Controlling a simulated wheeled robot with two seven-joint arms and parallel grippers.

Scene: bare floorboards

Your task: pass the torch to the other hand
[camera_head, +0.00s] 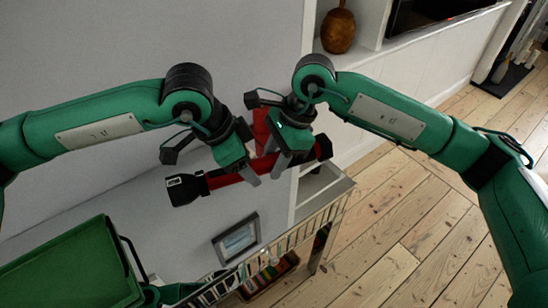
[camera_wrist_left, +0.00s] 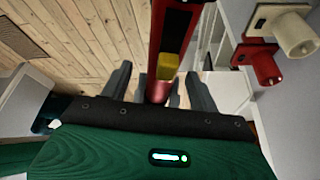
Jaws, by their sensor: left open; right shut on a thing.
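The torch (camera_head: 222,181) is red with black ends and is held in the air, lying roughly across the head view. My right gripper (camera_head: 282,164) is shut on it, toward its right end. My left gripper (camera_head: 250,172) is close beside the right one, at the torch's middle, with its jaws open. In the left wrist view the torch (camera_wrist_left: 174,35), with a yellow button, runs between the spread fingers of my left gripper (camera_wrist_left: 158,90). The two grippers nearly touch, and their fingertips partly hide each other in the head view.
A green bin-like thing (camera_head: 70,270) is at lower left. A picture frame (camera_head: 236,238) and a mirrored-edge table (camera_head: 335,195) stand below the grippers. A brown vase (camera_head: 338,30) sits on a shelf at the top. Bare floorboards (camera_head: 380,235) are clear at right.

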